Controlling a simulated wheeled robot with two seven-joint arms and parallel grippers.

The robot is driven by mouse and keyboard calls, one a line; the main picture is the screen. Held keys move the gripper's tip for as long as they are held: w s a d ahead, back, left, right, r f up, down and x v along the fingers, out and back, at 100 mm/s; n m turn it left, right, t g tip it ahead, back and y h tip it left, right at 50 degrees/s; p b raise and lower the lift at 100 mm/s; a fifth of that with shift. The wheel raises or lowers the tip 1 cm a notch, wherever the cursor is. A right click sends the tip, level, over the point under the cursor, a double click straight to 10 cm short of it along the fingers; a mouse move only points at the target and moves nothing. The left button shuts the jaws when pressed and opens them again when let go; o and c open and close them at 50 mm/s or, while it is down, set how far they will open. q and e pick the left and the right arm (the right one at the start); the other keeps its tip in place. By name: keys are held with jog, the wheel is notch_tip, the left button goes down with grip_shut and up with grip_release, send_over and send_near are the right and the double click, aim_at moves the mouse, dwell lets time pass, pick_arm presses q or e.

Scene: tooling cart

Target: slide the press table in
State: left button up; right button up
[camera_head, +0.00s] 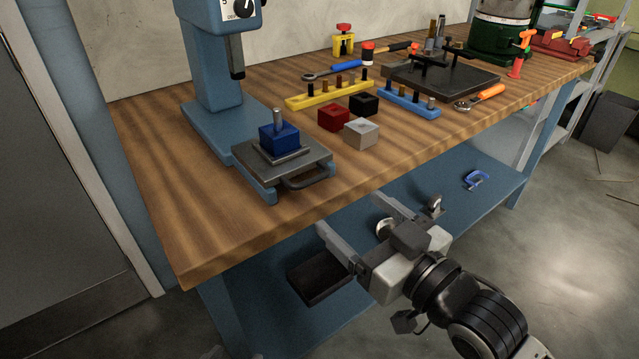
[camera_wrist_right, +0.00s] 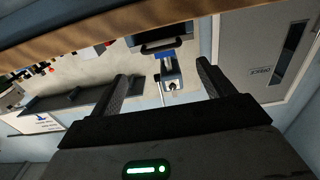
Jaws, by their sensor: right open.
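The press table (camera_head: 312,153), a dark grey plate on blue rails, sticks out in front of the blue press column (camera_head: 213,70). It has a dark loop handle (camera_head: 307,179) on its front edge, near the bench's edge. A blue block (camera_head: 280,138) with an upright grey pin sits on the plate. My right gripper (camera_head: 350,212) is open and empty, in front of the bench edge, to the right of and nearer than the handle, not touching it. In the right wrist view, the press (camera_wrist_right: 170,75) appears upside down between the open fingers (camera_wrist_right: 162,72). My left gripper is not seen.
Red (camera_head: 333,117), black (camera_head: 364,103) and light grey (camera_head: 361,132) blocks stand right of the press table. Yellow (camera_head: 330,95) and blue (camera_head: 408,99) pin racks lie behind. A blue lower shelf (camera_head: 460,215) holds a dark bin (camera_head: 318,282). The bench's front left (camera_head: 200,235) is clear.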

aim_at(315, 182)
jog(key=x, duration=0.9)
